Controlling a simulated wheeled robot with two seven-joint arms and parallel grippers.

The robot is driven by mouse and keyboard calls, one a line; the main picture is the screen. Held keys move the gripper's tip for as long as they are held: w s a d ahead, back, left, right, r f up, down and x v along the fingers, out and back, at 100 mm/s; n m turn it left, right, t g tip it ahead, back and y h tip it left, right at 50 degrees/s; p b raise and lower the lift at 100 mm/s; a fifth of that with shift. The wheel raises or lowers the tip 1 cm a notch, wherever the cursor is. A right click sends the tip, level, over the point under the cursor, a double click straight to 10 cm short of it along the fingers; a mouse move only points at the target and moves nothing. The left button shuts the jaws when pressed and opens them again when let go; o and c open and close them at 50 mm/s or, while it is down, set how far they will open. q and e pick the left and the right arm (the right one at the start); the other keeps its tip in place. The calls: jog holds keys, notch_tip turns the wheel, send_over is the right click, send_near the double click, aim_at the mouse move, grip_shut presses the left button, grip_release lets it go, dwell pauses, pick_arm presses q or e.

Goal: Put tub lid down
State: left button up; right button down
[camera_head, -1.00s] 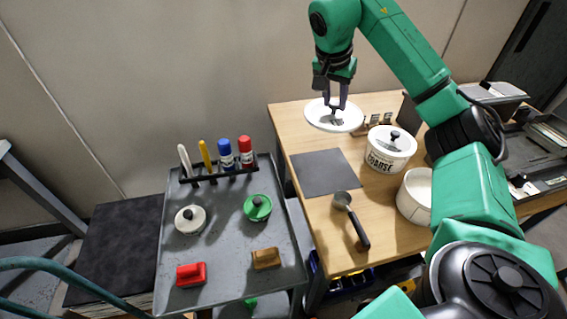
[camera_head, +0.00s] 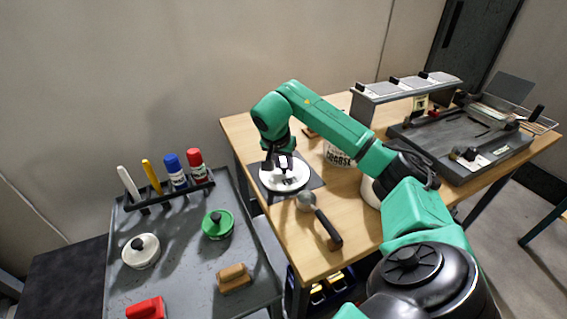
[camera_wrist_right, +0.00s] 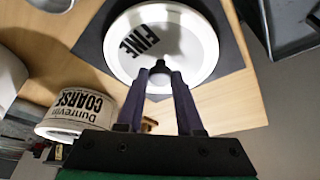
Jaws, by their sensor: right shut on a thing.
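My right gripper (camera_head: 283,158) is shut on the black knob of a round white tub lid (camera_head: 272,180) and holds it level. The lid is over the dark square mat (camera_head: 315,183); I cannot tell whether it touches. In the wrist view the lid (camera_wrist_right: 198,48) is marked FINE, with its knob between the fingertips (camera_wrist_right: 160,75) and the mat (camera_wrist_right: 92,40) around it. A white tub marked COARSE (camera_head: 337,155) stands beyond, partly behind my arm. Another white tub (camera_head: 368,192) is mostly hidden by the arm. My left gripper is out of view.
A metal scoop with a black handle (camera_head: 331,234) lies just in front of the mat. A dark tray (camera_head: 465,140) fills the table's right end.

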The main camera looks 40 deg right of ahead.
jog(key=c, duration=0.6)
grip_release()
jog(key=shift+o, duration=0.2)
jog(key=p+v, duration=0.2)
jog(key=v, duration=1)
jog(key=shift+r+p, duration=0.15)
jog(key=shift+p, duration=0.25)
jog(key=shift+s, duration=0.1)
